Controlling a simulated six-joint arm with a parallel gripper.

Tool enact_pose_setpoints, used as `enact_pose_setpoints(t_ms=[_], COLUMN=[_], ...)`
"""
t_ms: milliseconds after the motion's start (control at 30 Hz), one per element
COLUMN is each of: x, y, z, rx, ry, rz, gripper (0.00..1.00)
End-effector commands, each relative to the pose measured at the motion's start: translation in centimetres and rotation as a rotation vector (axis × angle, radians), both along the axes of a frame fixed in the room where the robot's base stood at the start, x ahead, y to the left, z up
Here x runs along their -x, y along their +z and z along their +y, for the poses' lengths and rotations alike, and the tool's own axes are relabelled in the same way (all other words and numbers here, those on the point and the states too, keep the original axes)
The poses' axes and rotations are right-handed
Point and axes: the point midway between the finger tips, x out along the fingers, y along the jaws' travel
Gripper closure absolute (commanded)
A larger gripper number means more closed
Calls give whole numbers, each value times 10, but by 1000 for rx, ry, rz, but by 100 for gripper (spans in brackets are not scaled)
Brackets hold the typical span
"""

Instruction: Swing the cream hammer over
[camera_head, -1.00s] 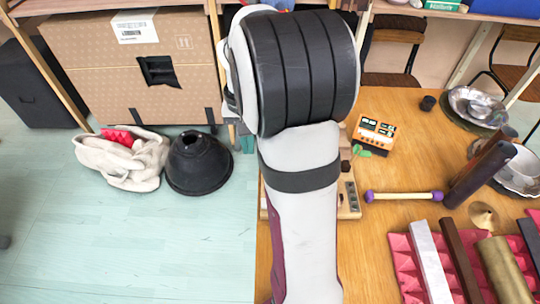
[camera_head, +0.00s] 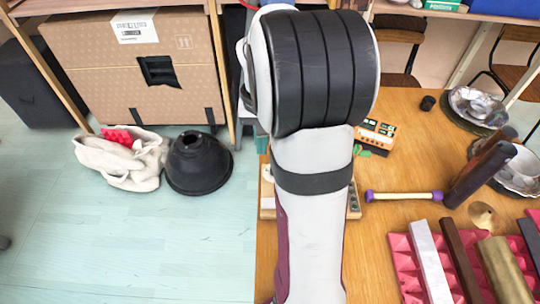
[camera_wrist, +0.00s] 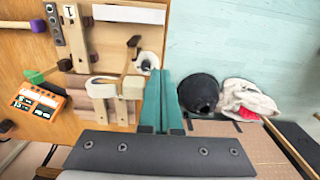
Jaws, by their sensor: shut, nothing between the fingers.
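A wooden board (camera_wrist: 78,95) carrying pale wooden parts lies at the table edge in the wrist view. In the head view my arm hides most of it, with a strip of the board (camera_head: 267,190) showing to its left. A small rounded cream piece (camera_wrist: 148,60), which looks like the cream hammer's head, sits at the board's edge. My gripper (camera_wrist: 160,75) has its teal fingers together and empty, with the tips just beside this piece. I cannot tell whether they touch. A larger cream curved part (camera_wrist: 105,83) is farther from the fingers on the board.
An orange box (camera_head: 373,133) and a mallet with purple ends (camera_head: 403,196) lie on the table. Bars rest on pink foam (camera_head: 403,252) at the right. Beyond the table edge, a black cone (camera_head: 198,165) and a cream bag (camera_head: 120,165) are on open floor.

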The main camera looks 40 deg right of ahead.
Motion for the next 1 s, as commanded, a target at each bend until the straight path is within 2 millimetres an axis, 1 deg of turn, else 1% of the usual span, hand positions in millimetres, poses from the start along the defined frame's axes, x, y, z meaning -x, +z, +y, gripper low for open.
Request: enact_pose_setpoints(t_ms=[733,1000], x=[21,20], y=[0,0], z=[-21,-21], rx=[1,0], ry=[-2,0], rz=[-1,0], gripper=[100,100])
